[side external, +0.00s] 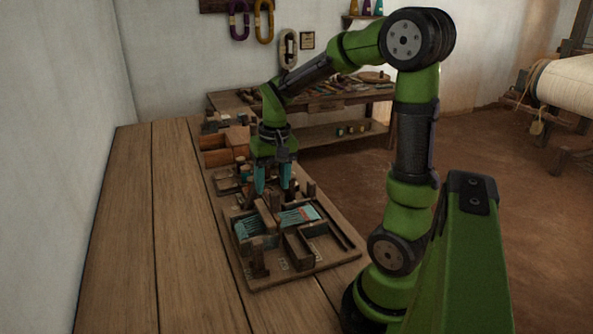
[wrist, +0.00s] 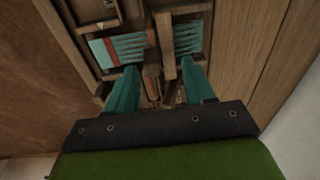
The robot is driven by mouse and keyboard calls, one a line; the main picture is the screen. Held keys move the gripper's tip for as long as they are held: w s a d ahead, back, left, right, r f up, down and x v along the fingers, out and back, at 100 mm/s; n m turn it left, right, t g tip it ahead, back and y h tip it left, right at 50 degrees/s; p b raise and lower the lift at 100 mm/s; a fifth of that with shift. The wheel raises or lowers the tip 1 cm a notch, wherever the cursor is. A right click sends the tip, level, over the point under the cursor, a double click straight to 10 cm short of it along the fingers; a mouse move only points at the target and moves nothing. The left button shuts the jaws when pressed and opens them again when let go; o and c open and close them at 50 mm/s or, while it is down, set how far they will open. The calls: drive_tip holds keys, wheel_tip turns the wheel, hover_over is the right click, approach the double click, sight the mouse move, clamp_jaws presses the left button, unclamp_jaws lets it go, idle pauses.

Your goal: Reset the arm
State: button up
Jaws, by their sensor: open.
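My gripper (side external: 272,188) has two teal fingers that point down above the far end of a wooden loom board (side external: 290,279) on the bench. In the wrist view my gripper (wrist: 165,80) has its fingers spread apart, with nothing held between them. A wooden bar and small wooden parts show beyond and below the gap; whether a finger touches any of them I cannot tell. Teal threads (side external: 299,215) with a red band lie on the board. A second patch of teal threads (side external: 246,228) lies to the left.
The wooden bench (side external: 170,220) is bare to the left of the board. An open wooden box (side external: 222,150) stands behind my gripper. A back table (side external: 330,95) holds several tools. A large white roll (side external: 566,82) is at the far right.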

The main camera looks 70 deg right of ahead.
drive_tip(key=s+a+r+n+t+y, duration=0.1)
drive_tip(key=s+a+r+n+t, duration=0.1)
drive_tip(key=a, duration=0.6)
drive_tip(key=s+a+r+n+t, duration=0.2)
drive_tip(key=s+a+r+t, duration=0.2)
drive_tip(key=a+r, duration=0.2)
drive_tip(key=shift+s+a+r+n+y, duration=0.2)
drive_tip(key=shift+a+n+y, duration=0.15)
drive_tip(key=shift+a, duration=0.75)
